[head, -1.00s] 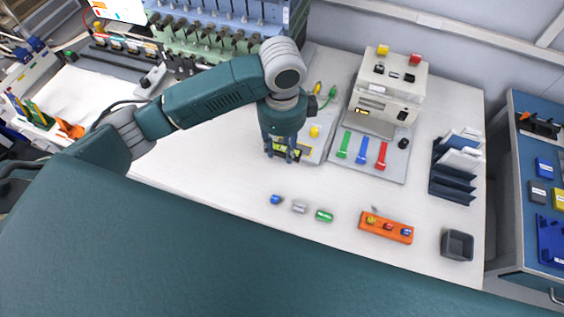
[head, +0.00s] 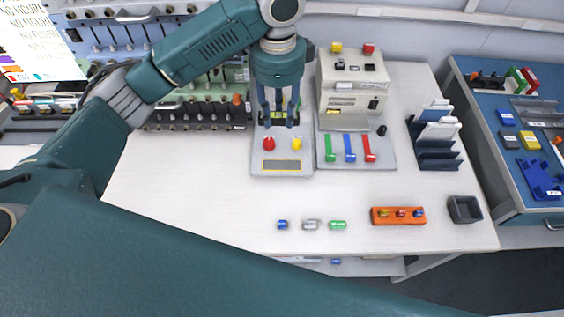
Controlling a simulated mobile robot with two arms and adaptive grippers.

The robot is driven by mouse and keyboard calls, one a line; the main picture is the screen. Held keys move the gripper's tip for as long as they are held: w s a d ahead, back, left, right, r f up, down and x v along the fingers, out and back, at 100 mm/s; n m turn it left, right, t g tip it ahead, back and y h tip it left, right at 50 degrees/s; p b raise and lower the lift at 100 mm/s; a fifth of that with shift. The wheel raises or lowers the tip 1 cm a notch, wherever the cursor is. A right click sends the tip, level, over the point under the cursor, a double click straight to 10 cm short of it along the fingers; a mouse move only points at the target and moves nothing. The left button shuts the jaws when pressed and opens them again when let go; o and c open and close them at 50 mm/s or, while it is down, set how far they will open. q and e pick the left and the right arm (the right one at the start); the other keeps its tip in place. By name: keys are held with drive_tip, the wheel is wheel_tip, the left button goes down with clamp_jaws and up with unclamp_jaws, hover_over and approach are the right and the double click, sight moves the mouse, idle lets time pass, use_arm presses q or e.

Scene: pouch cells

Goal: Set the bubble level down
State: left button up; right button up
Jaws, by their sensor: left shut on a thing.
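My left gripper (head: 279,117) points down over the back part of a grey fixture plate (head: 257,160), with its fingers shut on a small dark bar (head: 278,122). The bar seems to be the bubble level; the fingers hide part of it and its vial is too small to read. I cannot tell how far it is above the plate. My right gripper is not in view.
Right of the plate stands a beige machine (head: 350,90) with green, blue and red levers. Small blue, grey and green pieces (head: 310,225), an orange block (head: 380,216), a grey bin (head: 464,208) and a dark rack (head: 436,155) are on the white table (head: 200,200). Its left middle is clear.

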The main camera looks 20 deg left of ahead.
use_arm(q)
wheel_tip(320, 180, down, 9)
drive_tip(key=d+p, duration=0.1)
approach(281, 167)
drive_tip(key=shift+d+f+p, duration=0.1)
drive_tip(key=shift+f+p, duration=0.4)
drive_tip(key=shift+f, duration=0.45)
wheel_tip(281, 167, down, 4)
drive_tip(key=shift+r, duration=0.25)
drive_tip(key=shift+f, duration=0.25)
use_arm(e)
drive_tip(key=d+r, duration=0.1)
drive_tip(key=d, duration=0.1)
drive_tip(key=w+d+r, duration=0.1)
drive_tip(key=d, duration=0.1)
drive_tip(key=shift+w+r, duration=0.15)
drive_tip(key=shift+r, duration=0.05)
use_arm(q)
drive_tip(key=shift+f, duration=0.1)
drive_tip(key=o, duration=1.2)
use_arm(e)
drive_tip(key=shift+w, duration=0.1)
